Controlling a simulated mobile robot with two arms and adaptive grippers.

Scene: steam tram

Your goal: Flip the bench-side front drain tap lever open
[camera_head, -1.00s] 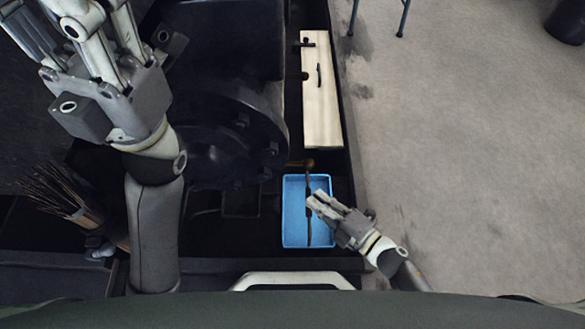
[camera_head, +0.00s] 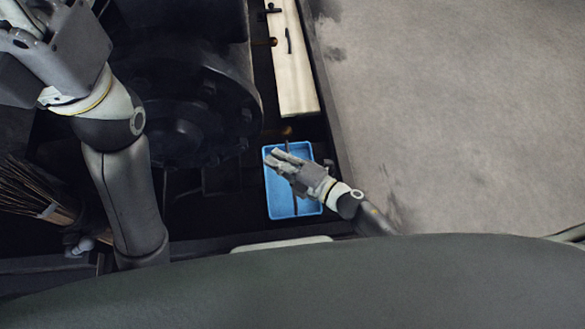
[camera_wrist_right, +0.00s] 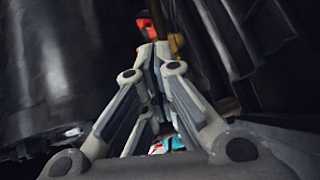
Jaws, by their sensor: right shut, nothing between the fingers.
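A brass tap body (camera_head: 287,131) shows small at the far edge of a blue tray (camera_head: 308,208); a brass part (camera_wrist_right: 178,42) also shows at the top of the right wrist view. A thin dark rod (camera_head: 293,205) runs over the tray; I cannot tell whether it belongs to the tap. A small red piece (camera_wrist_right: 148,22) shows just beyond my right fingertips; it may be the lever's end. My right gripper (camera_head: 278,158) is shut and empty, over the tray and just short of the brass. Contact cannot be told. My left gripper (camera_head: 38,45) is cut off at upper left, fingertips hidden.
A large dark flanged cylinder (camera_head: 185,110) stands left of the tray. A pale board (camera_head: 292,65) with dark handles lies beyond it. A bundle of thin sticks (camera_head: 32,190) is at lower left. The grey floor (camera_head: 450,120) at right is clear.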

